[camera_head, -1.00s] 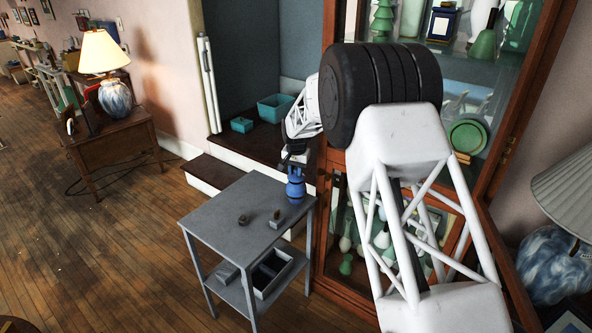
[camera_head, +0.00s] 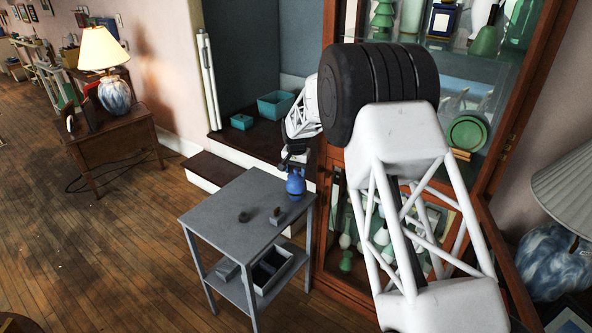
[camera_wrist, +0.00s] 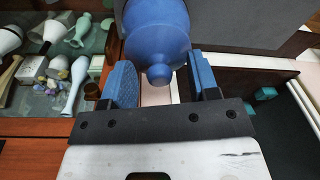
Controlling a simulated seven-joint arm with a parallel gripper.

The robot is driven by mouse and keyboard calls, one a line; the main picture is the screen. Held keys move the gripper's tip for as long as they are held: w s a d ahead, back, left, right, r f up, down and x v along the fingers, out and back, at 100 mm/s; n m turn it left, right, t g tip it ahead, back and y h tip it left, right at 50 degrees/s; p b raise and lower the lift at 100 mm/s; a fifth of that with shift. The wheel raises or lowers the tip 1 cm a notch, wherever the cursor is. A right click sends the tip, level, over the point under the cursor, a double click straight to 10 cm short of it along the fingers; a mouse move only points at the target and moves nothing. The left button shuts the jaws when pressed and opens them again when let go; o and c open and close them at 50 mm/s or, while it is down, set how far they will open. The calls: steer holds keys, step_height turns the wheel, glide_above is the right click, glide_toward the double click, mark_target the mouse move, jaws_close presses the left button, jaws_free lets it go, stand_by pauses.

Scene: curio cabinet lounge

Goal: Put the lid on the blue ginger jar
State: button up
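The blue ginger jar (camera_head: 296,187) stands upright at the back right corner of the grey side table (camera_head: 222,214). In the wrist view the jar (camera_wrist: 158,38) shows at the top, with a rounded blue lid and knob (camera_wrist: 159,74) on its near end. The lid appears to sit on the jar; its seam is not clear. My gripper (camera_wrist: 165,82) is open, with a blue-padded finger on each side of the knob and a gap on both sides. In the head view my gripper (camera_head: 293,160) is just above the jar, small and dark.
A divided grey box (camera_head: 272,269) is on the lower shelf. The glass cabinet (camera_head: 330,225) stands close on the right. Teal bins (camera_head: 276,104) sit on the dark step behind. The tabletop's front left is clear.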

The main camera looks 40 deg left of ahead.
mark_target(297, 170)
steer(key=shift+r, duration=0.1)
steer(key=shift+s+d+r, duration=0.15)
steer(key=shift+r, duration=1.75)
steer(key=shift+s+d+r, duration=0.15)
steer(key=shift+r, duration=1.75)
steer(key=shift+d+r, duration=0.1)
